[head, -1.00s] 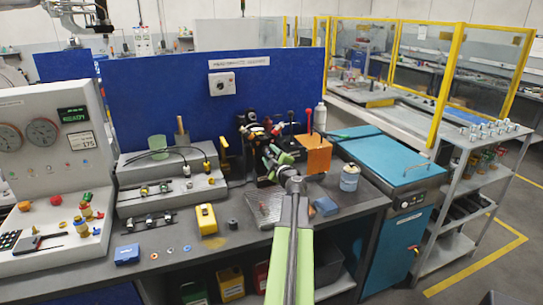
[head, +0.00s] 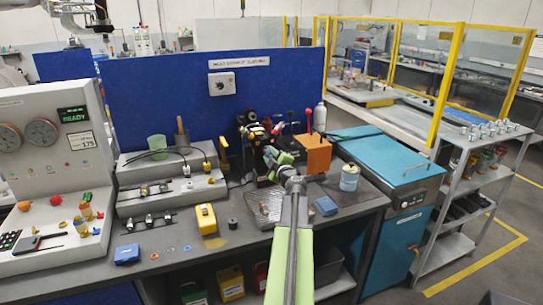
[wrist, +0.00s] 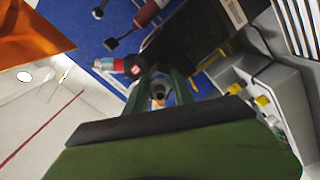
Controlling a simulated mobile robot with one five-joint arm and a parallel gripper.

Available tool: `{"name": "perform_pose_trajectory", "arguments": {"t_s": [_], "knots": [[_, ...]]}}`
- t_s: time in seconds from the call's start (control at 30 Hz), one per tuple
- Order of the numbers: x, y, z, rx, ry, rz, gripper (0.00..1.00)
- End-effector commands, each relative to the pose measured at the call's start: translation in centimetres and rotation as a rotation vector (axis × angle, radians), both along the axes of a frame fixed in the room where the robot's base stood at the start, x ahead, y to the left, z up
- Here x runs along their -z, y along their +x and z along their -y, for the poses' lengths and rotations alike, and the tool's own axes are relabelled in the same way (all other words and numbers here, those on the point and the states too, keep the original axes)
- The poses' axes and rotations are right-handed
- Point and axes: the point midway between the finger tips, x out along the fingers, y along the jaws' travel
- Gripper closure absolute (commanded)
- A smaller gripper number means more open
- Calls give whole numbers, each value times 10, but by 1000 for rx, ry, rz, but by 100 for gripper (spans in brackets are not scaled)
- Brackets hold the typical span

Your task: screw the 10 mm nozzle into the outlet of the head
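My gripper (head: 272,158) reaches over the bench to the dark machine (head: 250,128) in front of the blue panel. In the wrist view, the two green fingers (wrist: 158,90) close on a small grey round part with a dark hole, which looks like the nozzle (wrist: 159,91). Its size marking cannot be read. A red and light-blue cylindrical part (wrist: 110,65) lies just beyond the fingers, to the left. The outlet of the head cannot be made out clearly, and I cannot tell whether the nozzle touches it.
A yellow box (head: 206,219) and a blue block (head: 126,254) lie to the left. A grey stepped fixture (head: 170,187) stands behind them.

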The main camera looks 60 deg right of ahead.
Motion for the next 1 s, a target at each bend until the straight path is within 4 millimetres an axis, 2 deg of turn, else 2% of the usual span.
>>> {"name": "perform_pose_trajectory", "arguments": {"t_s": [0.07,0.57,1.0], "knots": [[0,0,0,0,0,0,100],[0,0,0,0,38,28,100],[0,1,0,0,725,535,100]]}}
